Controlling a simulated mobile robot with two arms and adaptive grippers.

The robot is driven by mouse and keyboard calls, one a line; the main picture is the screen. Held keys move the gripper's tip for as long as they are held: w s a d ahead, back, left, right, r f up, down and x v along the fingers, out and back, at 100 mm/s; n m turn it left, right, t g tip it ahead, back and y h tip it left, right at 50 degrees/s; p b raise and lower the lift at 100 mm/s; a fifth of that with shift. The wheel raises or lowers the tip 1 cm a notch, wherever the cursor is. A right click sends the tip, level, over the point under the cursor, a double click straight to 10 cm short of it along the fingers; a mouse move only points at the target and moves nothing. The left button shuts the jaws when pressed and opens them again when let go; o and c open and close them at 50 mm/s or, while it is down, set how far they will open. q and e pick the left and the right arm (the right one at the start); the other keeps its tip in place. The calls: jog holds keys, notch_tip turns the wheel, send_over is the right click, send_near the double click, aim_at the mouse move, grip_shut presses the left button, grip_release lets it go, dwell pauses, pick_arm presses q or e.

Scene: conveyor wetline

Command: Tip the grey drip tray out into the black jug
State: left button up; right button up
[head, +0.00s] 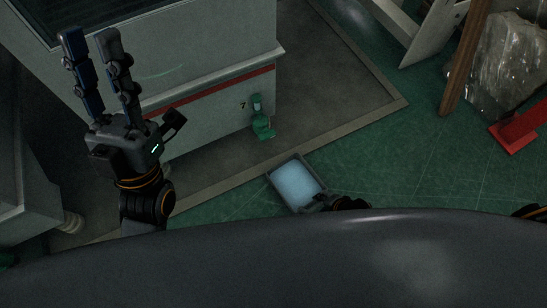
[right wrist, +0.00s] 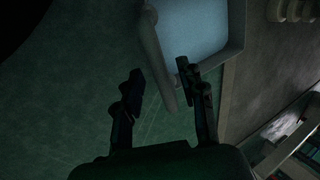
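The grey drip tray (head: 271,179) is low near the floor in the middle of the head view, with a pale bluish surface inside its rim. Its wall (right wrist: 154,50) also shows at the top of the right wrist view. My right gripper (right wrist: 160,74) is open there, one finger over the tray's inner side and the other outside, with the wall's near end between them. In the head view my body hides most of the right arm. My left gripper (head: 89,38) is open and empty, raised at the left. I see no black jug.
A pale machine housing (head: 210,95) with a red stripe fills the upper left. A small green fitting (head: 263,128) stands at its foot. A wooden post (head: 465,60), wrapped goods (head: 510,55) and a red base (head: 515,135) are at the right. Green floor (head: 400,165) lies clear between.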

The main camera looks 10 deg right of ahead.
jog(key=v, duration=1.1)
jog(key=shift+s+r, duration=0.15)
jog(key=shift+r, duration=0.2)
jog(key=shift+d, duration=0.15)
